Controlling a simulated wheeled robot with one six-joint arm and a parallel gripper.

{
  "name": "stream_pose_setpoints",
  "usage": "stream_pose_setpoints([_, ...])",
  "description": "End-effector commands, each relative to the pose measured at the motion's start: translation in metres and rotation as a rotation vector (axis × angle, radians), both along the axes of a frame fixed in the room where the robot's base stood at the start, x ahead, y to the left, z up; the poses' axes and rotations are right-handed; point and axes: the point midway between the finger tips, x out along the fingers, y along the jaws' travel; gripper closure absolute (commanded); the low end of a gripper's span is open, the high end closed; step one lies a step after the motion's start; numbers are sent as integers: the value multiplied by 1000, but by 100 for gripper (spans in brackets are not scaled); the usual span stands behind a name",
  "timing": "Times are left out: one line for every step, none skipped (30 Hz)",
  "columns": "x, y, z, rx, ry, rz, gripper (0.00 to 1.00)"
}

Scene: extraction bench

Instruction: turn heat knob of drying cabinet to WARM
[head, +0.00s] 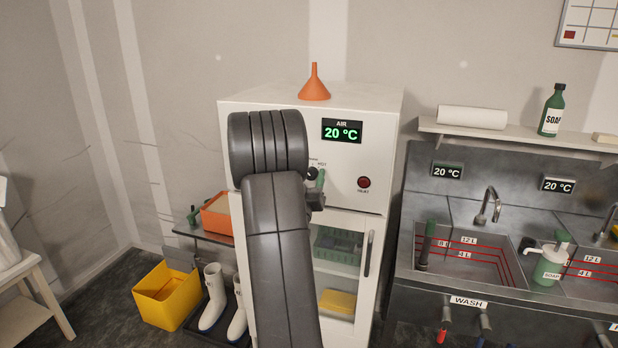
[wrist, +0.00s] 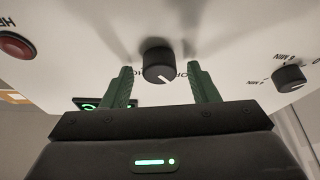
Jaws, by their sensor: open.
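The white drying cabinet (head: 388,150) stands against the wall, its display reading AIR 20 °C. In the wrist view a black round knob (wrist: 159,66) with a white pointer line sits on the white panel (wrist: 215,45), with partly hidden lettering around it. My gripper (wrist: 158,85) is open, its two green fingers to either side of this knob and apart from it. In the head view my arm hides most of the knob area; the HOT mark and one green finger of my gripper (head: 320,178) show beside it. The knob's setting cannot be read.
A second black knob (wrist: 289,78) with minute marks is at the right in the wrist view. A red button (head: 364,183) is on the panel. An orange funnel (head: 314,84) stands on the cabinet. The glass door (head: 367,255) below has a vertical handle. Sinks (head: 470,262) stand right.

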Motion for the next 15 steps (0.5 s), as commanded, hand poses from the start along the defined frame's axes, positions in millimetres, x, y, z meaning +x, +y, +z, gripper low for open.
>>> stream_pose_setpoints([0,0,0,0,0,0,46])
stream_pose_setpoints([0,0,0,0,0,0,46])
stream_pose_setpoints([0,0,0,0,0,0,50])
stream_pose_setpoints([0,0,0,0,0,0,56])
stream_pose_setpoints([0,0,0,0,0,0,62])
stream_pose_setpoints([0,0,0,0,0,0,70])
stream_pose_setpoints([0,0,0,0,0,0,75])
stream_pose_setpoints([0,0,0,0,0,0,81])
stream_pose_setpoints([0,0,0,0,0,0,89])
stream_pose_setpoints([0,0,0,0,0,0,91])
stream_pose_setpoints([0,0,0,0,0,0,91])
stream_pose_setpoints([0,0,0,1,0,0,91])
stream_pose_setpoints([0,0,0,2,-1,0,91])
stream_pose_setpoints([0,0,0,3,-2,0,91])
stream_pose_setpoints([0,0,-1,6,-3,1,91])
